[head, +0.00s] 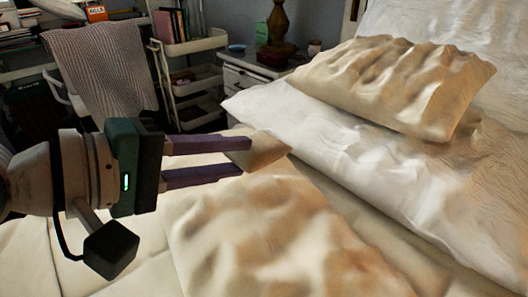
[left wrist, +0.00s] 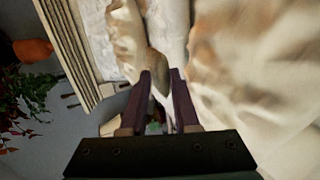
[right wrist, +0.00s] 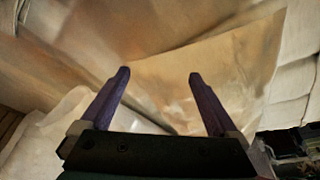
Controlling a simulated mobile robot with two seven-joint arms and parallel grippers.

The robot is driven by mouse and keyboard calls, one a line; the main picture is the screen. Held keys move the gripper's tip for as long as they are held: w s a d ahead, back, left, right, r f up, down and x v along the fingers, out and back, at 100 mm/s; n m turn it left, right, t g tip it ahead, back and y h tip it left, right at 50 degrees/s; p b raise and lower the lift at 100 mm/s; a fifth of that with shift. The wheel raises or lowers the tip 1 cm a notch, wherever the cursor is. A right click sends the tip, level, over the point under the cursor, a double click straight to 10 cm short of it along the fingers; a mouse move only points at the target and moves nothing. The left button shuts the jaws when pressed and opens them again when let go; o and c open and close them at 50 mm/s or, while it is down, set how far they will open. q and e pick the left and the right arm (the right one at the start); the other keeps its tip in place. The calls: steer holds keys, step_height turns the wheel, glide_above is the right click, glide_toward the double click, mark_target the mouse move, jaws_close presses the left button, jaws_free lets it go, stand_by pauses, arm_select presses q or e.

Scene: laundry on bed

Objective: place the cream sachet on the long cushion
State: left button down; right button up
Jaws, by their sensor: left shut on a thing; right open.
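My left gripper (head: 245,157) reaches in from the left and is shut on the small cream sachet (head: 268,150), held at the fingertips above the bed. In the left wrist view the sachet (left wrist: 158,63) is partly hidden between the fingertips (left wrist: 160,74). A tan oblong cushion (head: 395,85), which looks like the long cushion, lies on a white pillow (head: 340,137), up and right of the sachet and apart from it. My right gripper (right wrist: 160,74) is open and empty, over pale cream fabric; it is not in the head view.
A second tan cushion (head: 265,235) lies in front, below the left gripper. Behind the bed stand a nightstand (head: 245,80) with a lamp (head: 281,30), a shelf cart (head: 190,80) and a chair with a grey throw (head: 105,70). Pale bedding lies at the lower left.

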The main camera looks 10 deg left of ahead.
arm_select(q)
step_height(320, 180, down, 7)
steer(key=b, duration=0.3)
steer(key=shift+f+b, duration=0.2)
steer(key=shift+b, duration=0.15)
steer(key=c, duration=1.1)
jaws_free()
steer(key=shift+f, duration=0.1)
steer(key=shift+o, duration=0.9)
